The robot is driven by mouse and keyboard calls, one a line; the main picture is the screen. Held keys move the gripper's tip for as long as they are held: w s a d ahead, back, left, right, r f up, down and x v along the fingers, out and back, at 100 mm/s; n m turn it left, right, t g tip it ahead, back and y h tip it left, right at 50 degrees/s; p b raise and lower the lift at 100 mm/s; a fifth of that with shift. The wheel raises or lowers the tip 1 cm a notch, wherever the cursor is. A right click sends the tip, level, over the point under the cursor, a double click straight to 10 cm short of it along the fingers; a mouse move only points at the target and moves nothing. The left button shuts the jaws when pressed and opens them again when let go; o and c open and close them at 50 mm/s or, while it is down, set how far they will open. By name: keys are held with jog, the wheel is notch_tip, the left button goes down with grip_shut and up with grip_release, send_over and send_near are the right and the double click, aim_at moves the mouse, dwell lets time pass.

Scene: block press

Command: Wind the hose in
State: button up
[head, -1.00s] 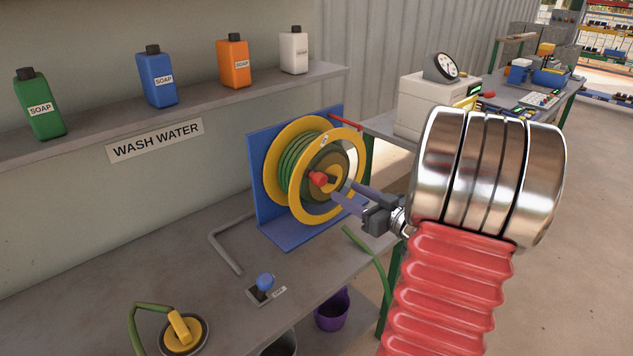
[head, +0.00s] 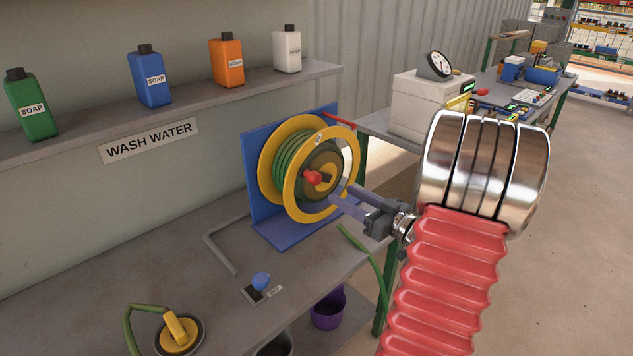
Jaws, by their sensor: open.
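The hose reel (head: 348,150) has yellow rims and stands on a blue bracket on the bench, right of centre. Green hose (head: 288,165) is wound on its drum. A red knob (head: 313,177) sticks out from the front of the reel near its hub. A loose length of green hose (head: 365,252) runs over the bench's front edge. My gripper (head: 342,195) is open and empty, its fingers pointing left at the reel's lower right front. The fingertips appear a little right of and below the red knob, apart from it. They overlap part of the front rim.
A blue-knobbed lever (head: 261,281) stands on the bench, left of the loose hose. A yellow fitting (head: 180,332) with green hose is at the front left. A bent grey pipe (head: 220,250) lies left of the reel. Soap bottles (head: 150,78) line the shelf above.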

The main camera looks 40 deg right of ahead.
aim_at(317, 181)
jog(key=w, duration=1.1)
jog(key=shift+w+a, duration=0.15)
jog(key=shift+a, duration=0.25)
grip_shut()
jog(key=shift+a, duration=0.3)
jog(key=shift+d, duration=0.2)
